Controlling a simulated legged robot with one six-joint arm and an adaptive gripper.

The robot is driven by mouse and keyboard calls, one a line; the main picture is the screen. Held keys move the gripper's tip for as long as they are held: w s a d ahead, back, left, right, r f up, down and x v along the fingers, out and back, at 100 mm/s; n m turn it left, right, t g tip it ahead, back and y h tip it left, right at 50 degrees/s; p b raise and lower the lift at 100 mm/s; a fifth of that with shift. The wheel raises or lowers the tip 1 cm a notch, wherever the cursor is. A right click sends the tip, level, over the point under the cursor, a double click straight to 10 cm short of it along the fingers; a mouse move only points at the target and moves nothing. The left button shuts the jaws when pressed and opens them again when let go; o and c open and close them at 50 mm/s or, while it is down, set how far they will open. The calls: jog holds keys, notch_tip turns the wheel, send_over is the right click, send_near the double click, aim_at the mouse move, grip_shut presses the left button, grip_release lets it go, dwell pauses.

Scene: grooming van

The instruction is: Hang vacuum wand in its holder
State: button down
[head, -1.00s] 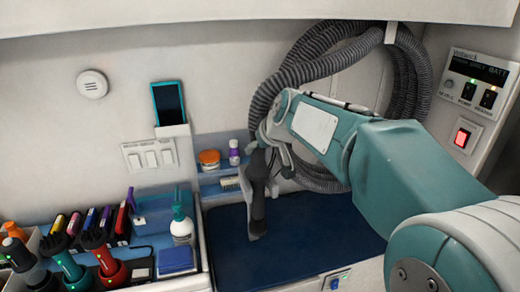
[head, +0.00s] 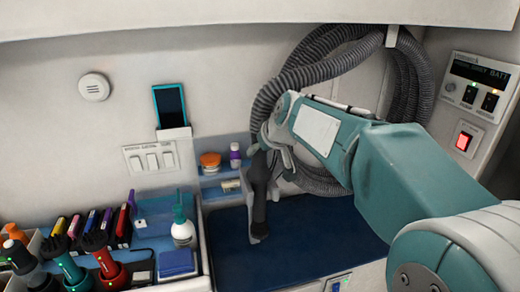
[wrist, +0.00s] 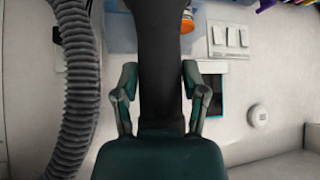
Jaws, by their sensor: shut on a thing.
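The vacuum wand (head: 259,198) is black and hangs nearly upright over the blue mat, with its nozzle end at the bottom. My gripper (head: 270,145) is shut around its upper part. In the wrist view the wand (wrist: 158,60) runs up between the two fingers of my gripper (wrist: 160,95). The grey ribbed hose (head: 325,68) leads from the wand's top up to a loop on the wall; it also shows in the wrist view (wrist: 78,90). A small pale bracket (head: 247,185) is just beside the wand, partly hidden; I cannot tell whether they touch.
The blue mat (head: 315,240) is clear. Small shelves with an orange-lidded jar (head: 210,161) and a purple-capped bottle (head: 235,157) are left of the wand. A spray bottle (head: 183,225) and grooming tools stand further left. A switch panel (head: 474,95) is at right.

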jog(key=shift+f, duration=0.6)
dwell(0.3)
jog(key=shift+c, duration=0.3)
grip_release()
jog(key=shift+o, duration=0.3)
jog(key=shift+f, duration=0.1)
jog(key=v, duration=1)
dwell(1.5)
jog(key=shift+s, duration=0.1)
